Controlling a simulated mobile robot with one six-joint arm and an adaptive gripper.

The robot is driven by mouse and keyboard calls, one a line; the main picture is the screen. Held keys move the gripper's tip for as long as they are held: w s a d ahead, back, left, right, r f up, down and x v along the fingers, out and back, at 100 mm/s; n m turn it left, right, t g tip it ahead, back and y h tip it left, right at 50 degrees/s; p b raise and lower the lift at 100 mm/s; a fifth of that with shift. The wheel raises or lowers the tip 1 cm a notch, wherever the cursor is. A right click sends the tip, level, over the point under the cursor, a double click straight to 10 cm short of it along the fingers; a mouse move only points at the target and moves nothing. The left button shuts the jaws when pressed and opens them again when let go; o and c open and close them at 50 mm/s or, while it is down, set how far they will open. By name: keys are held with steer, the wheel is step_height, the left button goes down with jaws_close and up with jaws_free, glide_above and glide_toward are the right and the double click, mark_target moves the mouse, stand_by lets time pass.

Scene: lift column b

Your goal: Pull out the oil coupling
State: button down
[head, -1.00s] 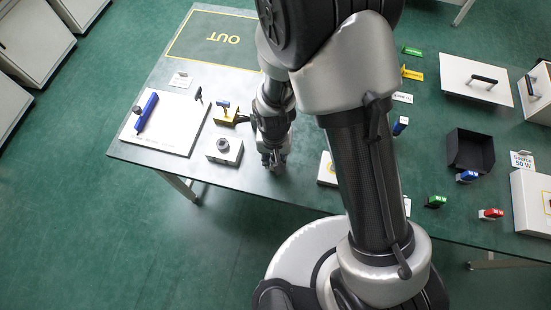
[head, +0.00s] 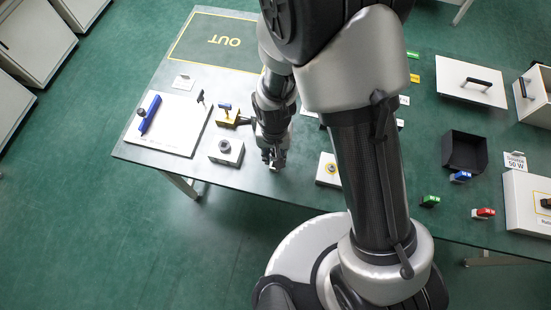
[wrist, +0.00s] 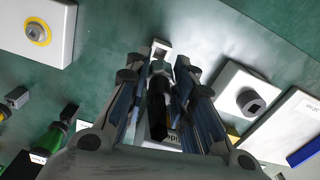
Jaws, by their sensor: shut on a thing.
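My gripper (head: 272,162) is low over the front part of the table, right of the white block with a grey round socket (head: 226,151). In the wrist view my gripper (wrist: 158,75) is shut on a dark plug-like piece (wrist: 157,100). It has a black body, a grey collar and a pale square end (wrist: 160,48). I cannot tell for sure whether this is the oil coupling, or whether it touches anything below.
A white block with a yellow-ringed fitting (head: 328,170) stands right of my gripper. A white panel (head: 172,122) with a blue bar lies left. A black open bin (head: 464,150) and coloured plugs are at the right. The table's front edge is close.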

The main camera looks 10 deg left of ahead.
steer(key=shift+r+p, duration=1)
steer(key=shift+r, duration=0.5)
